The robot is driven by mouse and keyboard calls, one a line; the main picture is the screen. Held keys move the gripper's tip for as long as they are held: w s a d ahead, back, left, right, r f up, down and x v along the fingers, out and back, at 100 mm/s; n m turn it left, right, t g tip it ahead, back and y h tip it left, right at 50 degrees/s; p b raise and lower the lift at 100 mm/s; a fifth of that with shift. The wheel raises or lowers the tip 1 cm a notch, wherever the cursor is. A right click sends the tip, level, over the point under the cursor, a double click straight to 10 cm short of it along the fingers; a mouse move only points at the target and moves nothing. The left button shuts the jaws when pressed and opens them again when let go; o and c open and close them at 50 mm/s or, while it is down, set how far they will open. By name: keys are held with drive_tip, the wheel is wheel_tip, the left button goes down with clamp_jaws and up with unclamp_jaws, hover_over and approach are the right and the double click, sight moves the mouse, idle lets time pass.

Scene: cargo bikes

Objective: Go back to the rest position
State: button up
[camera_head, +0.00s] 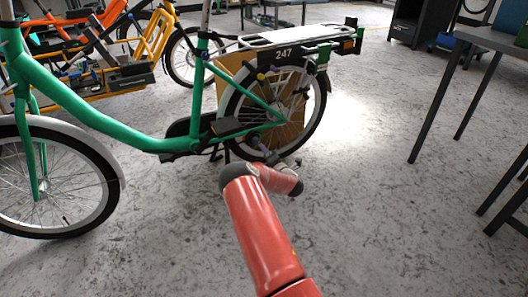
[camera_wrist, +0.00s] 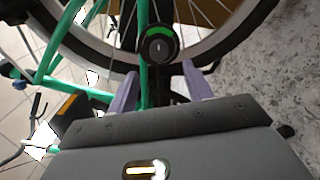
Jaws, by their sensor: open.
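My red arm reaches from the bottom of the head view toward the rear wheel (camera_head: 318,108) of a green bike (camera_head: 110,128). My gripper (camera_head: 292,163) is small in that view, low beside this wheel. In the wrist view, my gripper (camera_wrist: 160,72) has its two pale purple fingers spread apart. A round black part with a green arc (camera_wrist: 158,44) shows between and beyond the fingertips, in front of a wheel and green frame tubes (camera_wrist: 143,75). I cannot tell whether a finger touches it.
The green bike has a white rear rack (camera_head: 300,36) and a black "247" plate (camera_head: 284,56). Orange and yellow bikes (camera_head: 150,40) stand behind it at left. A dark table (camera_head: 492,38) stands at right. The grey floor (camera_head: 375,200) between is clear.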

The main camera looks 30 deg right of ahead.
idle(0.3)
drive_tip(key=d+r+m+g+h, duration=0.25)
drive_tip(key=r+m+h, duration=0.35)
drive_tip(key=r+m, duration=0.45)
drive_tip(key=s+a+r+m+g, duration=0.3)
drive_tip(key=s+r+m, duration=0.35)
drive_tip(key=r, duration=0.45)
drive_tip(key=s+a+r+m+g+y, duration=0.2)
drive_tip(key=s+a+r, duration=0.2)
drive_tip(key=s+a, duration=0.5)
drive_tip(key=s+a+r+m+g+y, duration=0.2)
drive_tip(key=s+a+r, duration=0.35)
drive_tip(key=s, duration=0.55)
drive_tip(key=s+a+f+m+g, duration=0.1)
drive_tip(key=s+a, duration=0.2)
drive_tip(key=s, duration=0.4)
drive_tip(key=s+a+g+y, duration=0.1)
drive_tip(key=s+a, duration=0.2)
drive_tip(key=s, duration=0.4)
drive_tip(key=s+a+f+m+g, duration=0.1)
drive_tip(key=s+a, duration=0.2)
drive_tip(key=s, duration=0.5)
wheel_tip(320, 180, up, 12)
drive_tip(key=p, duration=1.2)
drive_tip(key=shift+w+a+f, duration=0.15)
drive_tip(key=shift+w, duration=0.3)
